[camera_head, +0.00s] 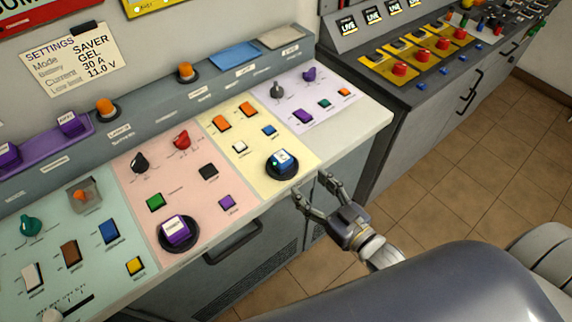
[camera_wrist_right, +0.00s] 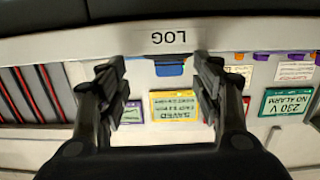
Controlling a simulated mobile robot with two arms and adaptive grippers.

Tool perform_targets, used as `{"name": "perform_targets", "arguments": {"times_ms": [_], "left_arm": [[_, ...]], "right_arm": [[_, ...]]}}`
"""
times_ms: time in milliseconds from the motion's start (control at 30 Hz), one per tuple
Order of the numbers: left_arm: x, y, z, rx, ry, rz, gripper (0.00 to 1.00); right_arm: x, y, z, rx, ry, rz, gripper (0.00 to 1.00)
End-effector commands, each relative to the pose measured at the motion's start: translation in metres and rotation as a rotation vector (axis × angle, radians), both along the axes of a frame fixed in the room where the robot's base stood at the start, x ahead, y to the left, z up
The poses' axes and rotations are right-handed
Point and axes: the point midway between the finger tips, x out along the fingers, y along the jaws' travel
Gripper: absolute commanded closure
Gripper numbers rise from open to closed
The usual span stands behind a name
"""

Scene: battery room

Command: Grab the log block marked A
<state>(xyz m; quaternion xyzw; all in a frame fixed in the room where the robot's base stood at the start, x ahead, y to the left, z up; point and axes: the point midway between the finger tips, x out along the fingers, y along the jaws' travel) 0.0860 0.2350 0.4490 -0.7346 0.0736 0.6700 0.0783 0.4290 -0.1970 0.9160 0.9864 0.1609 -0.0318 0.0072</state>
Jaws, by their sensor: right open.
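A blue block (camera_head: 283,159) with a pale marking sits in a round black holder on the yellow panel near the console's front edge. I cannot read an A on it. In the right wrist view, which is upside down, a blue block (camera_wrist_right: 174,69) shows beside a LOG label (camera_wrist_right: 169,38). My right gripper (camera_head: 309,186) is open and empty at the front edge, just right of and nearer than the block, apart from it. In the wrist view its fingers (camera_wrist_right: 161,72) stand either side of the block's line. My left gripper is not in view.
A purple block (camera_head: 176,230) sits in a similar round holder on the pink panel. Switches and knobs crowd the console, including orange buttons (camera_head: 248,108) behind the blue block. A second console (camera_head: 440,65) stands to the right. Tiled floor (camera_head: 450,165) is open there.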

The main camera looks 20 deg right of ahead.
Motion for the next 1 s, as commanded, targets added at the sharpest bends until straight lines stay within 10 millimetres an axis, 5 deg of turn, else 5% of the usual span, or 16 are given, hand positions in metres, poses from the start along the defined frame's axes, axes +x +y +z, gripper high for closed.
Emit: {"name": "perform_targets", "arguments": {"times_ms": [100,200,1000], "left_arm": [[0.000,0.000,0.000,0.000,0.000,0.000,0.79],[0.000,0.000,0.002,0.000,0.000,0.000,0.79],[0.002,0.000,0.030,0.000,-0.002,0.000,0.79]], "right_arm": [[0.000,0.007,0.028,0.021,-0.052,0.021,0.40],[0.005,0.010,0.035,0.027,-0.066,0.026,0.40],[0.086,0.042,0.033,0.026,-0.063,0.025,0.40]]}}
